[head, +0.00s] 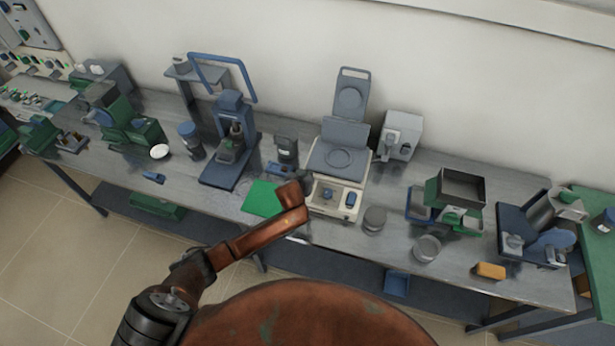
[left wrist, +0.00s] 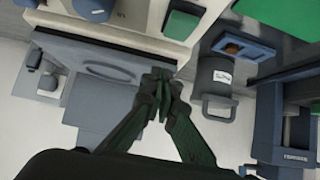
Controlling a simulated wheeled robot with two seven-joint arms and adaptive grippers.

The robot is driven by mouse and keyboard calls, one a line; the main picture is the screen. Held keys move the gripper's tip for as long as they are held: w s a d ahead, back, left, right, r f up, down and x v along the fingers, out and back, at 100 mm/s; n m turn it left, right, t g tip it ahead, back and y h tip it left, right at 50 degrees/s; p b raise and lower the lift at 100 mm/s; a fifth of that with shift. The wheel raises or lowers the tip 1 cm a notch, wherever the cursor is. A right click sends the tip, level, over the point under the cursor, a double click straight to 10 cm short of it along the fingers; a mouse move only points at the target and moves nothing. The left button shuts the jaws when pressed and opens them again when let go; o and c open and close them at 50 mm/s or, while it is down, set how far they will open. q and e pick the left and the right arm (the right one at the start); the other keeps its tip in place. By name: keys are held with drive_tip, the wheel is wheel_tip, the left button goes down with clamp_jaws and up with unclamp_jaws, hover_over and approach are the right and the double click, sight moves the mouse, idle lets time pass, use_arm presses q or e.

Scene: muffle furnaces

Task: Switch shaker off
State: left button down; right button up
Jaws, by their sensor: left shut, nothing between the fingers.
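The machine that I take for the shaker (head: 338,180) stands at the middle of the bench, with a cream base, a grey-blue top and a raised lid. Its front panel has a knob (head: 327,194) and a blue part (head: 351,199). In the left wrist view, a green switch-like block (left wrist: 183,24) and a blue knob (left wrist: 94,6) show on the cream panel (left wrist: 140,20). My left gripper (head: 297,195) is at the panel's left end and hides part of it. In the left wrist view its fingertips (left wrist: 162,92) are together and empty, over the machine. Contact cannot be told. My right gripper is out of view.
A green mat (head: 260,199) and a blue press (head: 232,135) are left of the machine. A grey box device (head: 400,135) is right, behind. Round grey tins (head: 374,220) and an open-topped unit (head: 460,188) stand to the right. An orange block (head: 490,270) lies near the front edge.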

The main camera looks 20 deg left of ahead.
use_arm(q)
drive_tip(key=s+r, duration=0.6)
drive_tip(key=r, duration=0.2)
drive_tip(key=shift+r, duration=0.4)
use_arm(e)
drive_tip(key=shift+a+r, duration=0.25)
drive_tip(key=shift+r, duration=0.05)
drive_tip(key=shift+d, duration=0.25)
